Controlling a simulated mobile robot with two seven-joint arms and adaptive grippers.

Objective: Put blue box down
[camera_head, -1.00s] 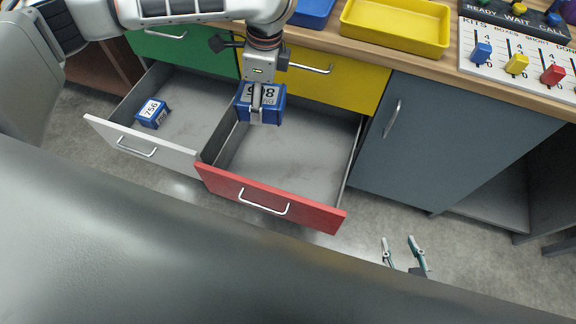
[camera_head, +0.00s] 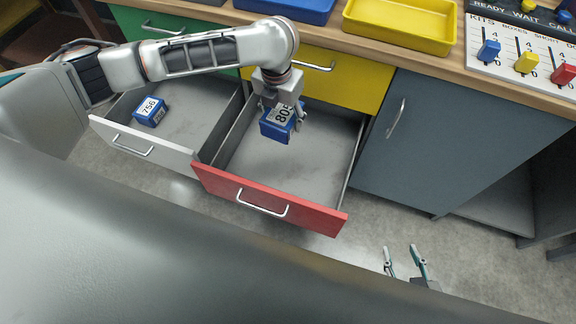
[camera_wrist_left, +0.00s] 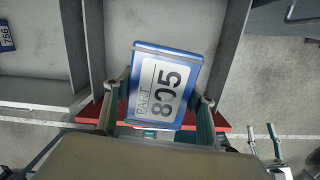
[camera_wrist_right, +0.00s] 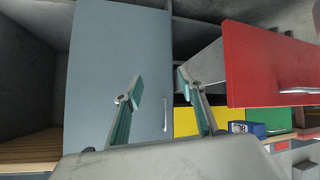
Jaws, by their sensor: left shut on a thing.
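My left gripper (camera_head: 285,108) is shut on a blue box (camera_head: 276,126) with a white label reading 805. It holds the box, tilted, over the open red-fronted drawer (camera_head: 268,200). In the left wrist view the box (camera_wrist_left: 162,88) sits between the two fingers of the left gripper (camera_wrist_left: 160,100), with the drawer floor behind it. The gap between box and drawer floor is hard to judge. My right gripper (camera_head: 404,262) is open and empty, low in front of the grey-blue cabinet; its spread fingers also show in the right wrist view (camera_wrist_right: 160,90).
A second blue box (camera_head: 150,111), labelled 756, lies in the open white-fronted drawer (camera_head: 140,143) to the left. Blue and yellow trays (camera_head: 398,42) and a slider board (camera_head: 520,62) stand on the counter. The red-fronted drawer's floor (camera_head: 300,160) is otherwise clear.

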